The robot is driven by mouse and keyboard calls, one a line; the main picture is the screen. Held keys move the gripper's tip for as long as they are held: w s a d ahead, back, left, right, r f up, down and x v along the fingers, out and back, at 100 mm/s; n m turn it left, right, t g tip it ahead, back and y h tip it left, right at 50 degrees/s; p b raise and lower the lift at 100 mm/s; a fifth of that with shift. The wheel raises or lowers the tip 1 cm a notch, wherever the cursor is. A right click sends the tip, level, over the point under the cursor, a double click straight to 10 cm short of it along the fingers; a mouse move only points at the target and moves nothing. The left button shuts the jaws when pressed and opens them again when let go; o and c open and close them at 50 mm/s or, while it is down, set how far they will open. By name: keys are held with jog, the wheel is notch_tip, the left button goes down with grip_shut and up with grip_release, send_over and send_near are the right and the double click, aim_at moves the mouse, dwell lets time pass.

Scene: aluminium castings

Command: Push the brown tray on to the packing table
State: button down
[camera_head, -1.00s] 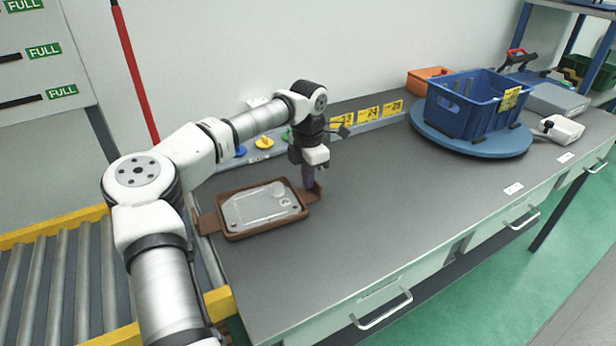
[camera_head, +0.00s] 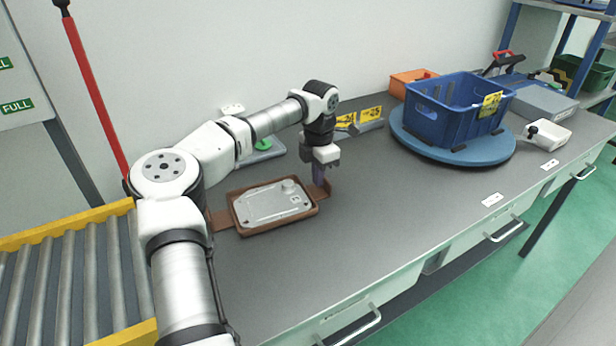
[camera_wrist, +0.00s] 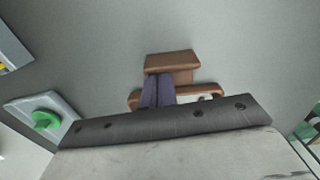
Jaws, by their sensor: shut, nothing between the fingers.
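The brown tray (camera_head: 281,227) lies flat on the grey table top (camera_head: 400,215), near its left end, with a handle at each end. A silver-grey casting (camera_head: 268,203) lies in the tray. My gripper (camera_head: 319,180) points down at the tray's right handle, its purple fingers shut with nothing between them. In the wrist view my fingers (camera_wrist: 157,92) stand beside the neck of the brown handle (camera_wrist: 172,62), between its end bar and the tray wall. The dark edge of my gripper hides most of the tray there. I cannot tell whether the fingers touch the handle.
A roller conveyor (camera_head: 70,285) with yellow side rails adjoins the table's left end. A blue crate (camera_head: 455,112) stands on a round blue turntable (camera_head: 402,147) at the right. An orange bin (camera_head: 408,84) stands behind. The table between tray and turntable is clear.

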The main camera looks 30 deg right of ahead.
jog(key=shift+d+r, duration=0.1)
jog(key=shift+r, duration=0.05)
dwell(0.3)
notch_tip(320, 180, up, 10)
jog(key=p, duration=0.6)
jog(key=shift+p, duration=0.4)
